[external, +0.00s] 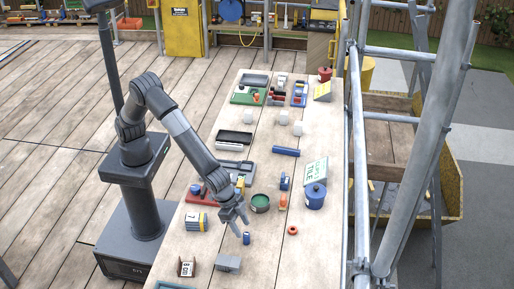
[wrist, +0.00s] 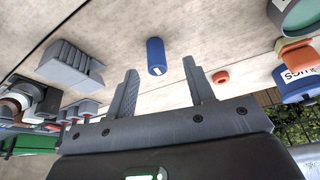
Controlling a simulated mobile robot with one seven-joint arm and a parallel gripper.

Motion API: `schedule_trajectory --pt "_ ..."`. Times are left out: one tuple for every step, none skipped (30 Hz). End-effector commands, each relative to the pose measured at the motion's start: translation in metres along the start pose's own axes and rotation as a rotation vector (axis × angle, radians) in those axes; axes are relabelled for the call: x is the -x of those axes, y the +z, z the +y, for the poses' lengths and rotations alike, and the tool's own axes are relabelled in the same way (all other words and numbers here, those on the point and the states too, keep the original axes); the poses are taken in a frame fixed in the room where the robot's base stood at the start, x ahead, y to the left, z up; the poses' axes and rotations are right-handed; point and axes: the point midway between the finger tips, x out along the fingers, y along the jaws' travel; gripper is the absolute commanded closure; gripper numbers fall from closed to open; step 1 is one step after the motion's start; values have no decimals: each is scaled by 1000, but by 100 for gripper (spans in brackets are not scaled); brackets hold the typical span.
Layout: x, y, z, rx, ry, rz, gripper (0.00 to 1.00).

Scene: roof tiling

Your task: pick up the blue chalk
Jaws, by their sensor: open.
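A small upright blue cylinder (external: 246,238) with a white mark, which looks like the blue chalk, is on the wooden table (external: 262,228) near its front. My gripper (external: 242,228) is open and empty, pointing down just above and beside it. In the wrist view the blue cylinder (wrist: 156,56) shows between the two spread fingers of my gripper (wrist: 160,72), just past their tips. I see no contact between the fingers and the cylinder.
A grey block (external: 228,263) lies to the front left of the cylinder and an orange-red ring (external: 292,230) to its right. A round green-topped tin (external: 260,203), an orange item (external: 283,202) and a blue pot (external: 315,197) stand behind. Scaffold poles (external: 361,200) line the right edge.

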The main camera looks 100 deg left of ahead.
Motion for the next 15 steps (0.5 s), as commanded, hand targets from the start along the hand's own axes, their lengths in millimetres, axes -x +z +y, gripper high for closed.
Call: schedule_trajectory --pt "-4 0 0 0 0 -1 51" --pt "-7 -1 1 0 -1 -2 51" --pt "-12 -1 2 0 -1 -3 51" --pt "-16 -1 2 0 -1 -3 51" --pt "-21 -2 3 0 -2 -3 51" --pt "-26 -3 4 0 -1 -3 51" --pt "-30 -4 5 0 -1 -3 51" --pt "-34 -4 5 0 -1 -3 51" --pt "-40 -4 5 0 -1 -3 51" --pt "-43 -4 5 0 -1 -2 51" --pt "-45 -4 5 0 0 -2 51" --pt "-48 -4 6 0 0 -1 51" --pt "-49 -4 6 0 0 -1 51" --pt "-50 -4 6 0 0 -1 51" --pt "-51 -4 6 0 0 -1 51"
